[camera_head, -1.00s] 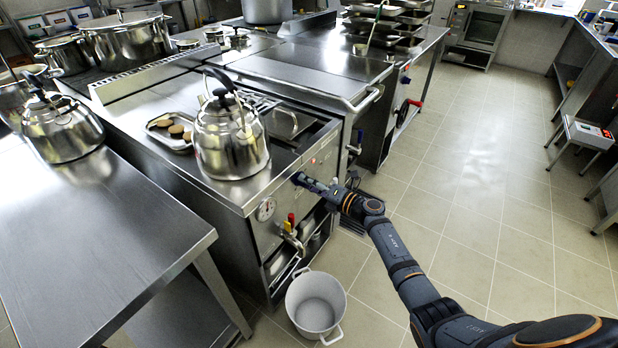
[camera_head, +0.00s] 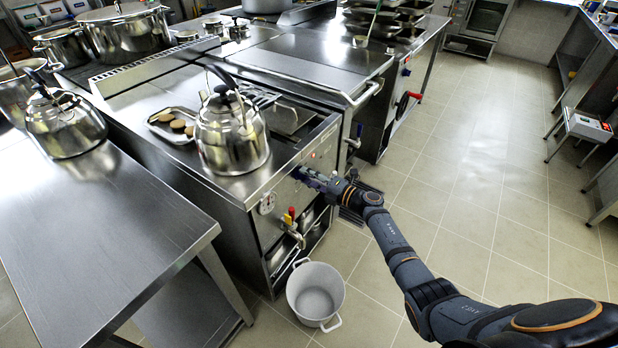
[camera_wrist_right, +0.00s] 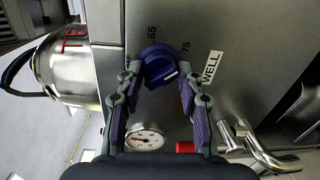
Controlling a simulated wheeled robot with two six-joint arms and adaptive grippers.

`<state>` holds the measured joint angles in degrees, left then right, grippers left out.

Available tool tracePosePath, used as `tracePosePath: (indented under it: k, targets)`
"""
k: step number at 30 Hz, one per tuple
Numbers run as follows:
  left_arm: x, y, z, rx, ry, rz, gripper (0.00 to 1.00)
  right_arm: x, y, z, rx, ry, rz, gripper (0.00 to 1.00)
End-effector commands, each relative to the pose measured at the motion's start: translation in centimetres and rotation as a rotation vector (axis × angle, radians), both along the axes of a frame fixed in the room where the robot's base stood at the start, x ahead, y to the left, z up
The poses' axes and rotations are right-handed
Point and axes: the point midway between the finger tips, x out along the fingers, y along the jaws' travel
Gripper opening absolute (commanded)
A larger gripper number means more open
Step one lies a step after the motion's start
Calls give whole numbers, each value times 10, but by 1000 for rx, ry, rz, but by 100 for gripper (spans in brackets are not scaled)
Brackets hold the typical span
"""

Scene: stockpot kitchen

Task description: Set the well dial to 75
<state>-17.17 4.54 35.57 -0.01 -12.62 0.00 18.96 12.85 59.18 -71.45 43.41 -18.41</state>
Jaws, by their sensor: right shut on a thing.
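The well dial (camera_wrist_right: 158,62) is a round blue knob on the steel front panel, beside the WELL label (camera_wrist_right: 212,66). Printed 65 and 75 marks stand around it in the right wrist view. A short white line shows on its lower right part; which number it stands for I cannot tell. My right gripper (camera_wrist_right: 158,72) has one finger on each side of the dial and is shut on it. In the head view my right gripper (camera_head: 306,176) reaches the panel from the right and hides most of the dial. My left gripper is not in view.
A kettle (camera_head: 231,135) stands on the counter above. A pot (camera_head: 316,292) sits on the floor below. Open floor lies to the right.

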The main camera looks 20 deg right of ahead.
Motion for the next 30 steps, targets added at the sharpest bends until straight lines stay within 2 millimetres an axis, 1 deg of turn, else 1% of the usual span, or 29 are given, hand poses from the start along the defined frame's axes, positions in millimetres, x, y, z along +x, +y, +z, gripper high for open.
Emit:
tracePosePath:
  k: [3, 4, 8, 9, 17, 20, 23, 30]
  targets:
    - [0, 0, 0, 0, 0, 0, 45, 0, 0, 0, -1, -1, -1, 6]
    - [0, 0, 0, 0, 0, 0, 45, 0, 0, 0, -2, -1, -1, 41]
    - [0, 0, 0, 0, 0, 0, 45, 0, 0, 0, -2, -1, -1, 59]
    - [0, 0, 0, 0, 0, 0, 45, 0, 0, 0, -2, -1, -1, 60]
    - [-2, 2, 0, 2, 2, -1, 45, 0, -1, 0, -2, -1, -1, 60]
    - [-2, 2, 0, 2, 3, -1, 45, -6, -5, 0, -2, -1, -2, 60]
    - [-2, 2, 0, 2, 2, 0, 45, -22, -17, 0, -6, 0, -1, 60]
    - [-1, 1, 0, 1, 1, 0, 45, -69, -51, 4, -6, 2, 0, 60]
